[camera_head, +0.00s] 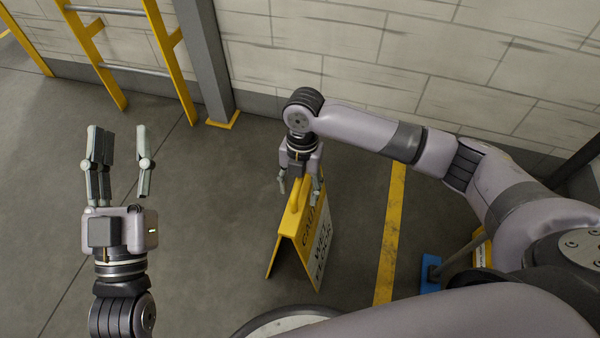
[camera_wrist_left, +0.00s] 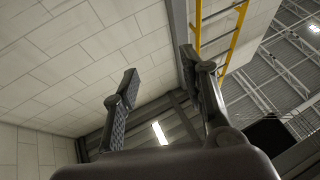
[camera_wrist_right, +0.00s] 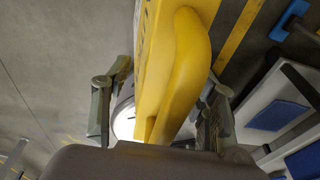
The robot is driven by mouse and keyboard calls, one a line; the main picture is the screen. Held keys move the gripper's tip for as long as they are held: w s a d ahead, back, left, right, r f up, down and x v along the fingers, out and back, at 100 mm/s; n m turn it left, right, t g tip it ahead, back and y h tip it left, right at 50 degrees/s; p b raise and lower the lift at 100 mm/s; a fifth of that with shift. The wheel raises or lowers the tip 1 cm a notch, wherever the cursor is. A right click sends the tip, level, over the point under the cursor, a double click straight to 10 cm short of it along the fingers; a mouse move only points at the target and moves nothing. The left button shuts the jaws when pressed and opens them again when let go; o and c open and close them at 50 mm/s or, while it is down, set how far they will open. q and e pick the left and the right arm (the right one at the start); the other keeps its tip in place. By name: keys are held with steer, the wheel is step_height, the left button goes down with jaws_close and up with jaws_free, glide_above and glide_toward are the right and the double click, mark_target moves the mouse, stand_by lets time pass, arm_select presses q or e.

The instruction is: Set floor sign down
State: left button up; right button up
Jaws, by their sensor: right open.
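The yellow wet-floor sign (camera_head: 309,243) stands as an upright A-frame on the grey floor in the head view, its two panels spread. My right gripper (camera_head: 299,188) is above it with its fingers open on either side of the sign's top handle. In the right wrist view the yellow handle (camera_wrist_right: 187,65) lies between the open fingers of the right gripper (camera_wrist_right: 160,105); I cannot tell whether either finger touches it. My left gripper (camera_head: 120,150) is raised at the left, open and empty. The left wrist view shows its open fingers (camera_wrist_left: 158,90) against the wall.
A yellow floor stripe (camera_head: 390,235) runs right of the sign. A blue mop-like tool (camera_head: 430,273) stands beyond it at the right. A yellow ladder (camera_head: 170,60) and grey post (camera_head: 205,60) stand by the block wall (camera_head: 400,50). The floor left of the sign is clear.

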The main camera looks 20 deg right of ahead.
steer(key=r, duration=0.2)
steer(key=r+p, duration=0.2)
steer(key=r, duration=0.1)
steer(key=shift+w+d+r, duration=0.2)
steer(key=shift+w+r, duration=0.1)
steer(key=shift+w, duration=0.05)
steer(key=r, duration=0.2)
steer(key=r+p, duration=0.2)
steer(key=r, duration=0.1)
steer(key=shift+w+d+r, duration=0.25)
steer(key=shift+w+r, duration=0.1)
steer(key=shift+r, duration=0.2)
arm_select(q)
steer(key=s+a+f+g+y, duration=0.1)
steer(key=f+g+y, duration=0.1)
steer(key=f+g, duration=0.4)
steer(key=s+a+f+g+y, duration=0.1)
steer(key=f+g, duration=0.5)
steer(key=f, duration=0.7)
steer(key=shift+s+a+n+y, duration=0.3)
steer(key=shift+s+a+y, duration=0.1)
steer(key=shift+a+y, duration=0.3)
arm_select(e)
steer(key=shift+f, duration=0.1)
